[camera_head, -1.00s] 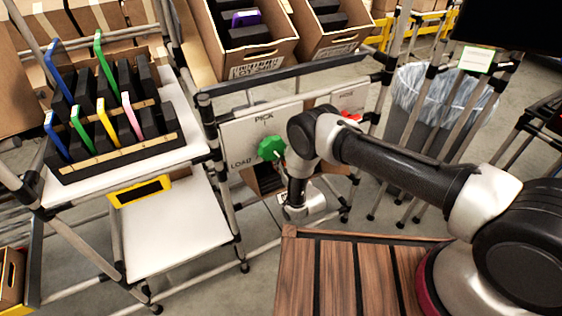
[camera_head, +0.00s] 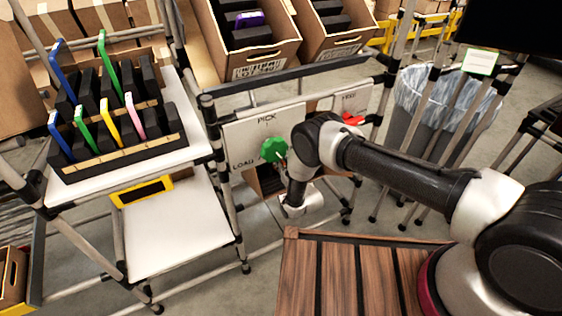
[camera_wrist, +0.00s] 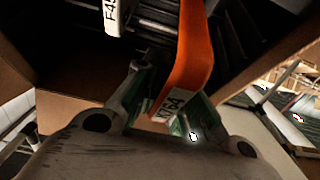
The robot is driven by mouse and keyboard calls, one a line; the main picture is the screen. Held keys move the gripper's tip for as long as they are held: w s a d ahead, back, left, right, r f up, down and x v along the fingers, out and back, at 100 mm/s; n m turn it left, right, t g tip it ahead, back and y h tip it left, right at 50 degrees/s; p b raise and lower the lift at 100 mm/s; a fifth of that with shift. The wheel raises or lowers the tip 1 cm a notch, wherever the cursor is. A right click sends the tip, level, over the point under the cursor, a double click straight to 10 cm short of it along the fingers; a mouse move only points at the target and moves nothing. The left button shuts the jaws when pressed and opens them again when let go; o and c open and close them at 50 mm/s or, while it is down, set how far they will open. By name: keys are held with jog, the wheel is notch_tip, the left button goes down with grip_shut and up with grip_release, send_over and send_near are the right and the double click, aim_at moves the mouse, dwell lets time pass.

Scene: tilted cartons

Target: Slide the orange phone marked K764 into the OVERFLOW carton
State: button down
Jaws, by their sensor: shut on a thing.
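The orange phone (camera_wrist: 190,62) shows in the wrist view with a white K764 label (camera_wrist: 172,103) at its near end. My gripper (camera_wrist: 170,98) is shut on that labelled end. The phone stretches away from the fingers into a carton (camera_wrist: 72,98) with dark slots or dividers inside. A white piece marked with F and partly cut-off digits (camera_wrist: 113,14) is in the carton to the left of the phone. I cannot read OVERFLOW on any carton. In the head view the fingers and phone are hidden behind my arm's end, below the PICK panel (camera_head: 240,145).
Two tilted cartons (camera_head: 262,68) (camera_head: 345,48) stand on the upper rack, one with a purple phone (camera_head: 249,18). A rack of coloured phones (camera_head: 125,150) is at left. A green knob (camera_head: 273,150) is beside my arm. A lined bin (camera_head: 440,95) stands at right.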

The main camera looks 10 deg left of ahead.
jog(key=shift+w+a, duration=0.1)
jog(key=shift+w, duration=0.05)
dwell(0.4)
jog(key=shift+w+a+f, duration=0.65)
jog(key=shift+w+f, duration=0.1)
jog(key=shift+w, duration=0.25)
jog(key=shift+w+a+f, duration=0.65)
jog(key=shift+w+f, duration=0.05)
jog(key=shift+w, duration=0.25)
jog(key=shift+w+a+f, duration=0.25)
jog(key=shift+w+a, duration=0.1)
jog(key=shift+w, duration=0.1)
dwell(1.0)
jog(key=c, duration=1.4)
grip_release()
jog(key=shift+s+d+r, duration=0.65)
jog(key=shift+s+d, duration=0.1)
jog(key=shift+s, duration=0.4)
jog(key=shift+s+d+r, duration=0.6)
jog(key=shift+s+d, duration=0.2)
jog(key=shift+s, duration=0.3)
jog(key=shift+s+d+r, duration=0.65)
jog(key=shift+s+d, duration=0.1)
jog(key=shift+s, duration=0.4)
